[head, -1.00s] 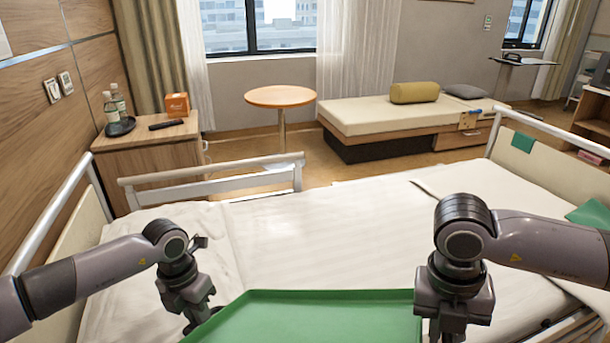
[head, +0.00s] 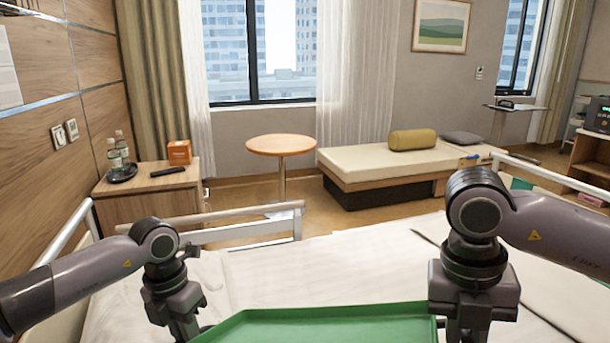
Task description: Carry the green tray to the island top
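The green tray (head: 330,325) is at the bottom centre of the head view, over the white bed; its near part is cut off by the frame edge. My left gripper (head: 188,338) is at the tray's left side and my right gripper (head: 468,335) at its right side. Both point down and their fingertips are cut off or hidden. The tray keeps its place between them as they move, so both appear shut on its sides. No island top can be made out in view.
The bed (head: 350,265) with its white rail (head: 245,232) lies ahead. Beyond are a wooden bedside cabinet (head: 150,205) with bottles and an orange box, a round table (head: 281,145) and a padded bench (head: 360,163). Floor shows between bed and bench.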

